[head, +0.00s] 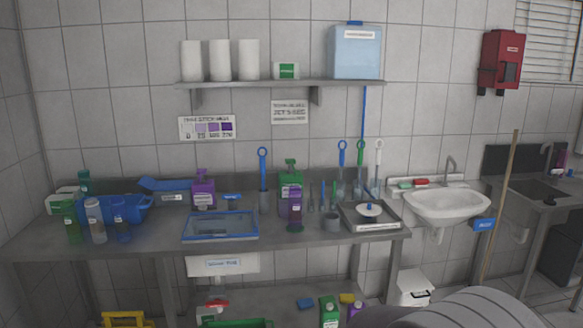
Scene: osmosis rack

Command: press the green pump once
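A green pump bottle (290,189) stands upright near the middle of the steel bench (300,244), towards the back. Its green pump head (291,163) sticks up above the bottle. Neither of my grippers shows in the head view.
A purple pump bottle (204,189) stands to the left. A blue-rimmed tray (221,237) lies in front of it. Upright blue-handled tools (263,170) and a grey cup (331,222) flank the green pump. A steel tray (385,227) lies right, before the sink (446,204).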

